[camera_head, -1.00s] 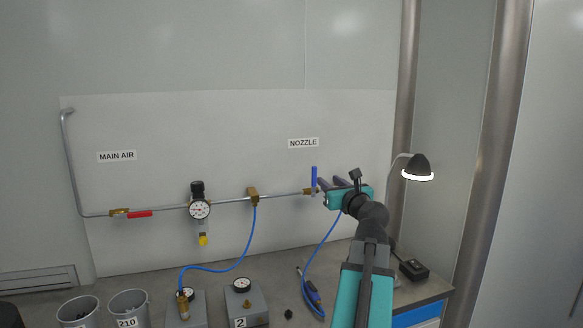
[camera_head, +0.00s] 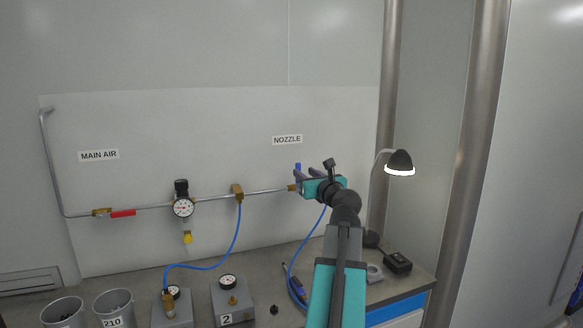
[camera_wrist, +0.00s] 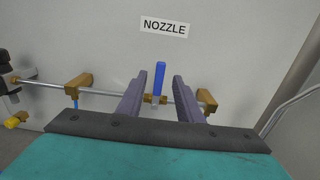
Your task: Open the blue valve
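The blue valve handle (camera_wrist: 158,79) stands upright on its brass body (camera_wrist: 156,99) under the NOZZLE label. In the wrist view it shows between the two fingers of my gripper (camera_wrist: 167,92), which is open with a gap on both sides of the handle. In the head view only the top of the blue handle (camera_head: 298,170) shows, and my gripper (camera_head: 315,171) hides most of the valve. I cannot tell how deep the handle sits between the fingers.
A metal pipe (camera_head: 150,207) runs along the wall with a red-handled valve (camera_head: 122,213) and a gauge (camera_head: 183,207). A blue hose (camera_head: 236,235) hangs from a brass fitting. A lamp (camera_head: 399,163) stands to the right. Grey boxes and cups are on the bench below.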

